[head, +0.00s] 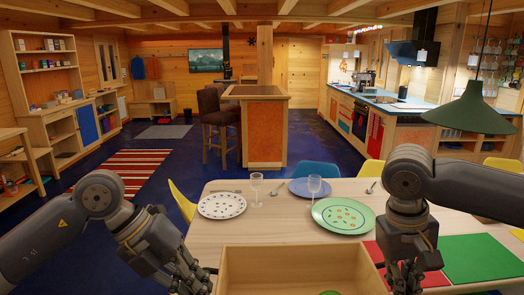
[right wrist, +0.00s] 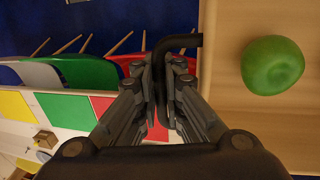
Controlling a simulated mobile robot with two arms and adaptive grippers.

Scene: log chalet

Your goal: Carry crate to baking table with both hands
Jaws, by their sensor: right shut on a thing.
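A pale wooden crate (head: 265,262) is at the bottom edge of the head view, with a green apple (right wrist: 272,65) inside it. My right gripper (head: 405,280) is at the crate's right side. In the right wrist view, its fingers (right wrist: 165,90) are closed around the crate's black bar handle (right wrist: 178,41). My left gripper (head: 188,283) points down at the crate's left side; its fingertips are cut off by the frame, so its grip cannot be seen. Which surface is the baking table is not clear.
A dining table (head: 270,225) with plates, glasses and colored mats stands just beyond the crate, with yellow and blue chairs around it. Further back are a wooden island (head: 264,130) with stools, and a blue-topped kitchen counter (head: 385,103) at right. Blue floor (head: 185,158) is open at left.

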